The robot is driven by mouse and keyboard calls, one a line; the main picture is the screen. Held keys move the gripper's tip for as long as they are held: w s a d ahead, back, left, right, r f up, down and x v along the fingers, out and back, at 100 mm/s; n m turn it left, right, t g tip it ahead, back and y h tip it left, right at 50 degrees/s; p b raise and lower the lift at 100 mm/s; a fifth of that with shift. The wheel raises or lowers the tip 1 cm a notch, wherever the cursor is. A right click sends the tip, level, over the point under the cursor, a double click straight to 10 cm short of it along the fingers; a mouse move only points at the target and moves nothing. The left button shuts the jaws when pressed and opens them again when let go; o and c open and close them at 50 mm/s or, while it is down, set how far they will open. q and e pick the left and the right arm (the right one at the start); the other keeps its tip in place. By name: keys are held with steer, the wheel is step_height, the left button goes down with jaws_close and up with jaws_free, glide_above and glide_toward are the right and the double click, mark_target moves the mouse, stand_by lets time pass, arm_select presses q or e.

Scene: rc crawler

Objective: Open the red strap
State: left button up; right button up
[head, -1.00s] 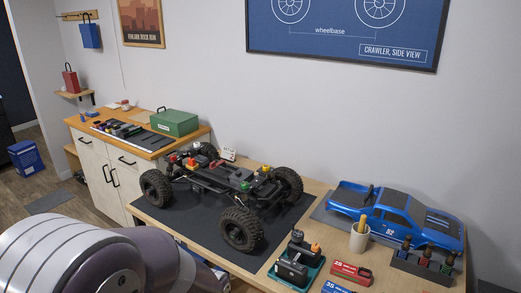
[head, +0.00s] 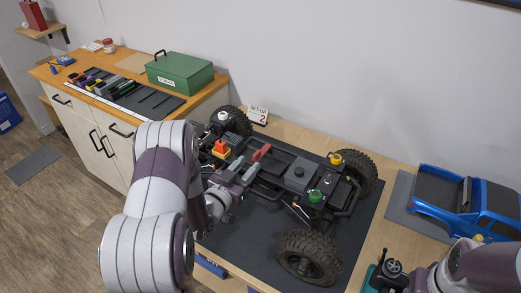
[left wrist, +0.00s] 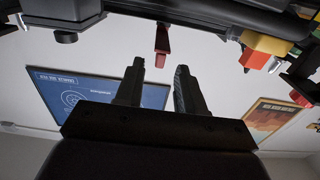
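The red strap (head: 261,152) stands up from the middle of the crawler chassis (head: 285,172), near its battery area. Whether it is fastened is too small to tell. My left gripper (head: 246,168) reaches in over the near side of the chassis, just short of the strap. Its two fingers are apart with nothing between them. In the left wrist view the red strap (left wrist: 162,40) hangs beyond and between the open fingertips (left wrist: 159,66), apart from them. My right arm shows at the lower right in the head view, but its gripper is out of sight.
The chassis stands on a black mat (head: 350,235) with large tyres (head: 308,257). A green box (head: 180,73) sits on the side cabinet.

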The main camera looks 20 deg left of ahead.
mark_target(260, 152)
arm_select(q)
steer(key=w, duration=0.5)
steer(key=w+d+p, duration=0.1)
steer(key=w, duration=0.1)
steer(key=shift+w, duration=0.35)
steer(key=shift+s, duration=0.1)
